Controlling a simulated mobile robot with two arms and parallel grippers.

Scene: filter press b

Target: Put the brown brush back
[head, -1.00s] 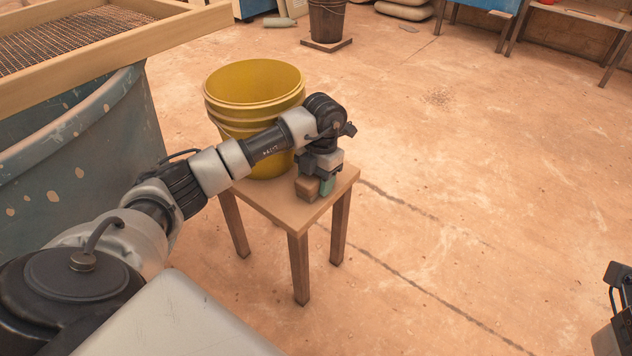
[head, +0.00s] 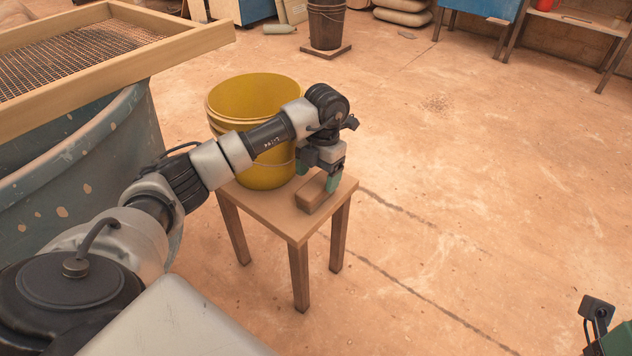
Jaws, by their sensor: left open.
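The brown brush (head: 312,197) is a small block lying on the small wooden stool (head: 268,207), near its right side and in front of the yellow bucket. My left gripper (head: 318,179) is open just above the brush, pointing down, with its green fingertips close to the brush. I cannot tell whether a fingertip touches it. The far part of the brush is hidden by the gripper. Part of my right arm (head: 600,325) shows at the lower right edge, but its fingertips are not visible.
A yellow bucket (head: 235,104) stands on the stool behind my left arm. A big blue-grey tub (head: 60,195) with a wooden-framed sieve (head: 150,52) on top is at the left. A dark bucket (head: 326,27) stands far back. The floor to the right is clear.

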